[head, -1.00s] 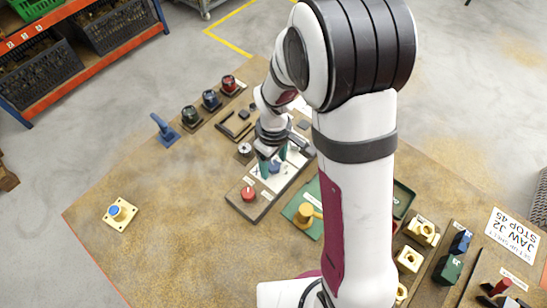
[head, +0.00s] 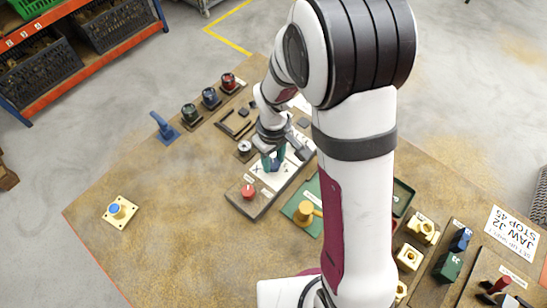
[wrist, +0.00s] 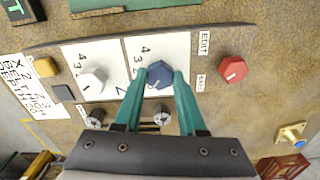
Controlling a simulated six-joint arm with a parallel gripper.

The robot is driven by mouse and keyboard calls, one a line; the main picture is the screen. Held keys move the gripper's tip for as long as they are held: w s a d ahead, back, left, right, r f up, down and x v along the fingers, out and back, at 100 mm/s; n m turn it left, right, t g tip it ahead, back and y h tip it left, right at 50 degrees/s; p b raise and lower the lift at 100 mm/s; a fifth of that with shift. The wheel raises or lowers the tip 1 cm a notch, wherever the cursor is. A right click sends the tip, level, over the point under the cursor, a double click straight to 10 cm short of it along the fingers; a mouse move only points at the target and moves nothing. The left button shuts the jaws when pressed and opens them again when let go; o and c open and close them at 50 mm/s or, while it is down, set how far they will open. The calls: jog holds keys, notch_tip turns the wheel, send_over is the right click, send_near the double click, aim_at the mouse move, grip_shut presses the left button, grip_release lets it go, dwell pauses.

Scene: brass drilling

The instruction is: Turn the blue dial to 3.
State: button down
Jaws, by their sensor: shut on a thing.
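The blue dial (wrist: 159,75) sits on a white numbered plate (wrist: 136,50) in the wrist view. My gripper (wrist: 159,80) is shut on the blue dial, one green finger on each side of it. In the head view my gripper (head: 272,162) is over the panel and mostly hides the dial. I cannot tell exactly which number the dial points at. A white dial (wrist: 93,79) stands to its left on its own numbered plate.
A red knob (wrist: 232,69) is to the right of the blue dial on the same dark panel, and a yellow knob (wrist: 47,67) is at its left end. A yellow-handled part (head: 304,211) on a green plate lies close by.

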jog(key=m, duration=1.1)
jog(key=shift+m, duration=2.2)
jog(key=shift+c, duration=2.4)
grip_release()
jog(key=shift+r, duration=0.1)
